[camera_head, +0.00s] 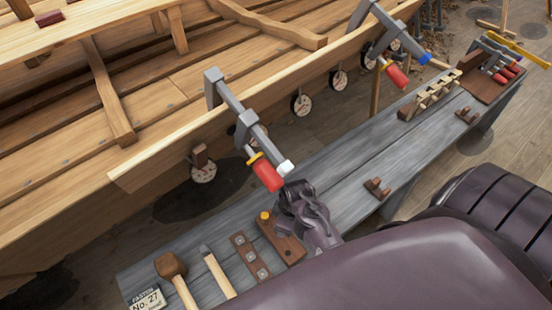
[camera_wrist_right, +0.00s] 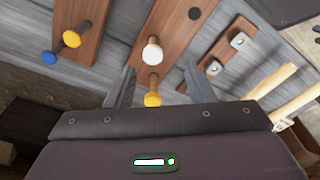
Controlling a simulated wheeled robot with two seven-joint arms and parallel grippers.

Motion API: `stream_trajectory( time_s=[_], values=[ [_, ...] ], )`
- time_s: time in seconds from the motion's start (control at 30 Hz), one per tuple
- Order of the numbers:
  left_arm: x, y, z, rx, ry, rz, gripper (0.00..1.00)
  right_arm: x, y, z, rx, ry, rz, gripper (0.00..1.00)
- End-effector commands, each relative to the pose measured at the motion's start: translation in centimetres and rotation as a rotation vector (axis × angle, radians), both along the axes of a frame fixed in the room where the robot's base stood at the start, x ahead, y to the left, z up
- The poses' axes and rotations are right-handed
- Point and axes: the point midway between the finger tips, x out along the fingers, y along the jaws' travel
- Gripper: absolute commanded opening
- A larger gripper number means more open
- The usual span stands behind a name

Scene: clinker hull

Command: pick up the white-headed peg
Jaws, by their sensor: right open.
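The white-headed peg (camera_wrist_right: 152,50) stands in a brown wooden block (camera_wrist_right: 170,28) in the right wrist view. A yellow-headed peg (camera_wrist_right: 152,98) is just below it in that picture, between the finger lines. My right gripper (camera_wrist_right: 158,88) is open, its two fingers on either side of the yellow head, with the white head just beyond the fingertips. I cannot tell whether a finger touches anything. In the head view my right gripper (camera_head: 300,190) is over the grey bench and hides the white-headed peg. My left gripper is in neither view.
Another yellow-headed peg (camera_wrist_right: 72,38) and a blue-headed peg (camera_wrist_right: 48,57) are at left in the wrist view. A red-handled clamp (camera_head: 266,175) on the hull is close to my right gripper. A mallet (camera_head: 171,267) and a drilled strip (camera_head: 249,256) lie on the grey bench (camera_head: 345,170).

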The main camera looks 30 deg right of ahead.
Motion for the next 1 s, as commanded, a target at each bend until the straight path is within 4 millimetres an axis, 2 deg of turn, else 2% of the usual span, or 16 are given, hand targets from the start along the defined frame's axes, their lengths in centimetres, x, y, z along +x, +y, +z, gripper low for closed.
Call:
stream_trajectory(
  time_s=[0.17,0.4,0.6,0.9,1.0],
  values=[
    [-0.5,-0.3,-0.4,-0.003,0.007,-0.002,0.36,0.1,0.1,-1.8,0.001,0.003,-0.002,0.49],
    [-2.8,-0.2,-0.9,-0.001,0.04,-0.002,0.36,0.5,-0.3,-4.7,0.001,0.002,-0.002,0.49],
    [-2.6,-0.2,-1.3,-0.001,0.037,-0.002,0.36,0.8,-0.3,-7.3,0.002,0.001,-0.002,0.49],
    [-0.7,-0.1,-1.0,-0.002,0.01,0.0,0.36,0.9,-0.3,-7.8,0.001,-0.001,-0.002,0.49],
    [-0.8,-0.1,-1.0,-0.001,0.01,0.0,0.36,0.9,-0.3,-7.8,0.001,-0.001,-0.002,0.35]
  ],
)
